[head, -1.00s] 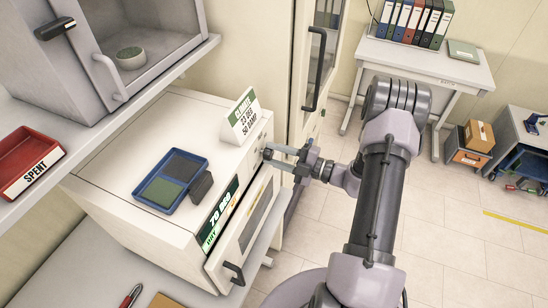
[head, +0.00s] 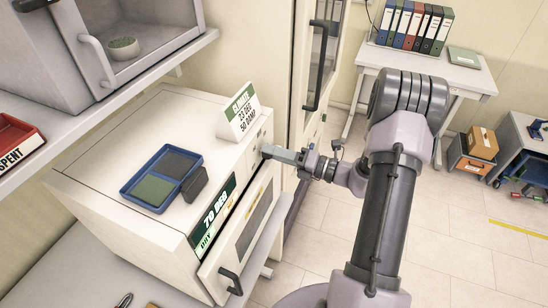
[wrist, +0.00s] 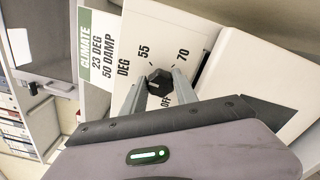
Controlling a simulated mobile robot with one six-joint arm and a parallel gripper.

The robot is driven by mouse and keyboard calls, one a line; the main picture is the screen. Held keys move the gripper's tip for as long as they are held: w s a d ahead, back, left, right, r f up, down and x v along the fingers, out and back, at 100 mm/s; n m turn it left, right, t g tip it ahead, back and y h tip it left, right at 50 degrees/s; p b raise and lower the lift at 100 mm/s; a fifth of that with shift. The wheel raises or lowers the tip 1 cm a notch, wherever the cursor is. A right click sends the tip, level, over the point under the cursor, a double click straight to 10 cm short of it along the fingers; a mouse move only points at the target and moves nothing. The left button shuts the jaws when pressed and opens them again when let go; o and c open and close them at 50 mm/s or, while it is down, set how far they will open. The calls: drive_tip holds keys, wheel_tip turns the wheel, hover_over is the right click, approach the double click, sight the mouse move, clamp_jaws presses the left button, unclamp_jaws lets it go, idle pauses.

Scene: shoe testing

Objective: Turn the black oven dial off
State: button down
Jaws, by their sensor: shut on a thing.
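The black dial (wrist: 160,82) sits on the oven's pale front panel in the wrist view, with 55, 70, OFF and DEG printed around it. My gripper (wrist: 160,86) is shut on the dial, one finger on each side. I cannot make out which mark the dial points to.
A CLIMATE sign (head: 238,112) and a blue tray (head: 152,190) stand on the oven top. The oven door (head: 240,240) appears slightly ajar, with a dark handle (head: 230,281). A tall cabinet (head: 312,80) is close behind my gripper.

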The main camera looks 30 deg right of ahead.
drive_tip(key=n+b, duration=0.7)
drive_tip(key=b, duration=0.1)
drive_tip(key=n+b, duration=1.3)
drive_tip(key=b, duration=0.2)
drive_tip(key=shift+s+a+f+n+b, duration=0.2)
drive_tip(key=shift+a+f+n+b, duration=0.05)
drive_tip(key=shift+f+n+b, duration=0.15)
drive_tip(key=n+b, duration=0.4)
drive_tip(key=b, duration=0.1)
drive_tip(key=shift+r, duration=0.2)
drive_tip(key=shift+r+b, duration=0.1)
drive_tip(key=shift+b, duration=0.35)
drive_tip(key=c, duration=0.9)
unclamp_jaws()
drive_tip(key=shift+c, duration=0.2)
